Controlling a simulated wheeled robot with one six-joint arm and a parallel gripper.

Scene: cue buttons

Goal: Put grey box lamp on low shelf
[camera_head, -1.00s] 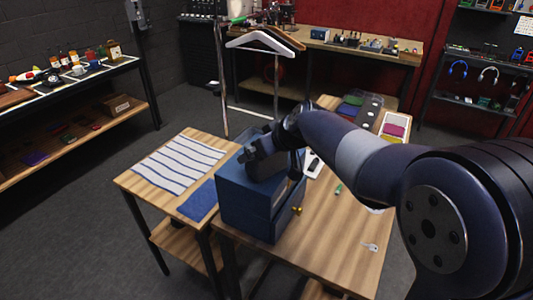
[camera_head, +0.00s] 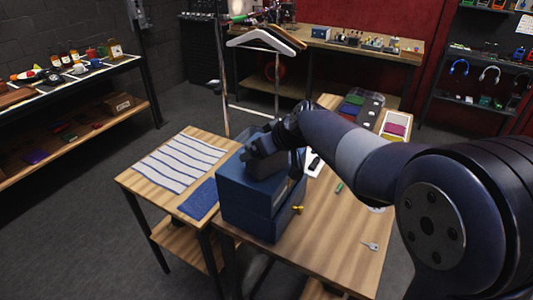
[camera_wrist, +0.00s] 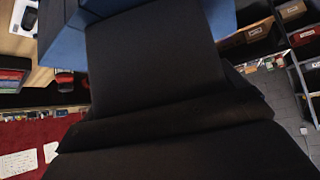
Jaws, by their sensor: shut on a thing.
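A dark grey block (camera_head: 267,164), which looks like the grey box lamp, is at the top of a blue cabinet (camera_head: 243,198) in the head view. My gripper (camera_head: 264,148) is over the cabinet top, shut on this block. The fingers and arm hide part of it, and I cannot tell whether it touches the cabinet. In the wrist view a large dark shape (camera_wrist: 155,55) fills the middle, with the blue cabinet (camera_wrist: 66,40) behind it. A low shelf board (camera_head: 185,245) shows under the small left table.
The left table holds a striped cloth (camera_head: 180,162) and a blue cloth (camera_head: 200,200). A hanger rack (camera_head: 278,90) stands behind. A lower shelf (camera_head: 75,143) at the far left has several items. Grey floor lies open at left.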

